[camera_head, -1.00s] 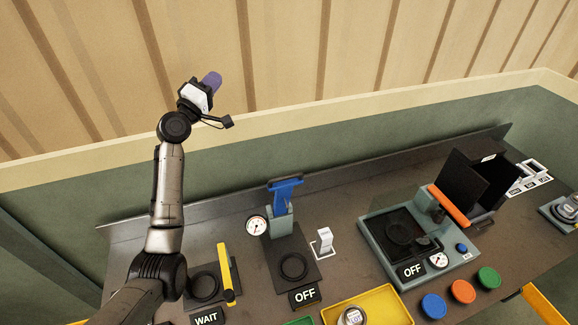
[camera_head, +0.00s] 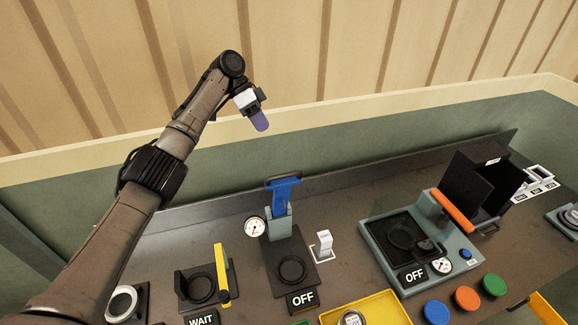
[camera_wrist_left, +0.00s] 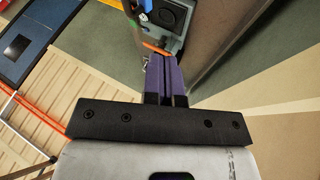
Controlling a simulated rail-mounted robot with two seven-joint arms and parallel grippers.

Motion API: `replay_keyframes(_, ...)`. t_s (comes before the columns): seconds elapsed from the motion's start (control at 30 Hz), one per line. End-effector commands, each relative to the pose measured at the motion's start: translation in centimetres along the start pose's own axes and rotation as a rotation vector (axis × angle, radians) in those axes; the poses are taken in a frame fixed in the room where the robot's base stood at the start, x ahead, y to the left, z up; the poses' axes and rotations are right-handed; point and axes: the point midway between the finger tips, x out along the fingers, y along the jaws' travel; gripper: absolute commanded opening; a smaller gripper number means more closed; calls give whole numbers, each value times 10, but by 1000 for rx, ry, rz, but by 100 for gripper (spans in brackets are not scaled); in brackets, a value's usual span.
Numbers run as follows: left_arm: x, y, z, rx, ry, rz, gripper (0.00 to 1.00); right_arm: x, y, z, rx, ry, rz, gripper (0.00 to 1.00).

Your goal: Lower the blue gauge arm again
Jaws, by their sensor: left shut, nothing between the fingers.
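The blue gauge arm (camera_head: 284,190) stands raised on its grey post at the back of a dark base plate (camera_head: 290,262), which carries a black round seat. A round white gauge (camera_head: 254,227) sits at its left, and an "OFF" sign (camera_head: 302,299) is at its front. My left gripper (camera_head: 260,121), with purple fingers, is in the air above and behind the blue arm, apart from it and pointing down. In the left wrist view its purple fingers (camera_wrist_left: 166,78) are together with nothing between them. My right gripper is not in view.
A yellow-handled station (camera_head: 222,272) with a "WAIT" sign stands left. A white switch (camera_head: 324,244) is right of the blue arm. A grey station with an orange handle (camera_head: 453,211), coloured discs and a yellow tray (camera_head: 375,309) lie farther right and in front.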

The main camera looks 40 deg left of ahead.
Motion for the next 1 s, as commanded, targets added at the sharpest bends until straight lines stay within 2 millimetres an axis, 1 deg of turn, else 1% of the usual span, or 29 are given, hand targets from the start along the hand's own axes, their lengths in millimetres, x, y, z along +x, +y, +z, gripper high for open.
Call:
replay_keyframes(0.07, 0, 0, 5, 5, -18, 12, 0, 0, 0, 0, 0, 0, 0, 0)
replay_keyframes(0.17, 8, 1, 7, 10, -26, 17, 0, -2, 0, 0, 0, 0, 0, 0)
replay_keyframes(0.37, 42, 2, 7, 9, -27, 17, 0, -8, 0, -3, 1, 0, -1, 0)
replay_keyframes(0.63, 96, 4, 8, 7, -25, 18, 0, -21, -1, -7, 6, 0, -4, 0)
replay_keyframes(1.0, 112, 30, 10, 8, -23, 16, 0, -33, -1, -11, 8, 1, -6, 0)
